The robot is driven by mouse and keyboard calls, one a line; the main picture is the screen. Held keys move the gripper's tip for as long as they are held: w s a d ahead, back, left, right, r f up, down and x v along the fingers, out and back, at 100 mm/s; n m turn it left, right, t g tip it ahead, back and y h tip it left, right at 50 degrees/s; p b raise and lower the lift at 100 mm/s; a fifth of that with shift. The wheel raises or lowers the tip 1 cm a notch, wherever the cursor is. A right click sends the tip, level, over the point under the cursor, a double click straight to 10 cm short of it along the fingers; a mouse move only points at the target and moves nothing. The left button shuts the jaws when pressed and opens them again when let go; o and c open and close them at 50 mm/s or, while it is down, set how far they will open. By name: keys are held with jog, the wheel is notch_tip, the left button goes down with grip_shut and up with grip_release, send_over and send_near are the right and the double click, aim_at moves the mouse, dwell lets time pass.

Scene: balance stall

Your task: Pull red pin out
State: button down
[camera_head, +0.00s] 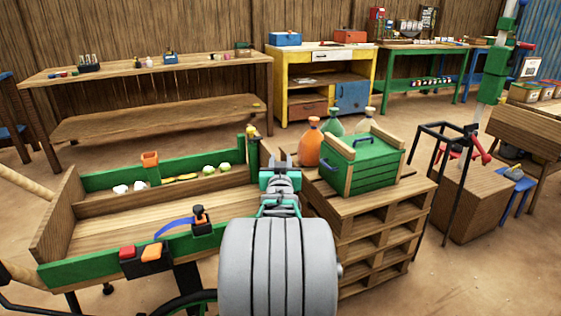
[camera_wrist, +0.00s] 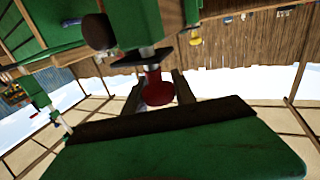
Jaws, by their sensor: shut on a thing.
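The red pin (camera_wrist: 154,86) shows in the wrist view as a red knob with a narrow neck below a grey metal collar on a green post. My gripper (camera_wrist: 158,94) has one finger on each side of the knob and is shut on it. The pin still meets the collar in this view; how deep it sits is hidden. In the head view my gripper (camera_head: 282,163) reaches the right end of the green cart (camera_head: 90,262), and the pin is hidden behind my arm.
A green board with a dark edge (camera_wrist: 170,145) fills the lower wrist view. A wooden bench (camera_head: 150,72) stands behind. Open floor lies between.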

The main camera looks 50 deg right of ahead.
jog(key=shift+r+p, duration=0.7)
jog(key=shift+r, duration=1.7)
jog(key=c, duration=1.4)
grip_release()
jog(key=shift+w, duration=0.1)
jog(key=o, duration=0.4)
jog(key=shift+f, duration=0.1)
jog(key=p+v, duration=0.1)
jog(key=v, duration=0.7)
jog(key=shift+f, duration=0.1)
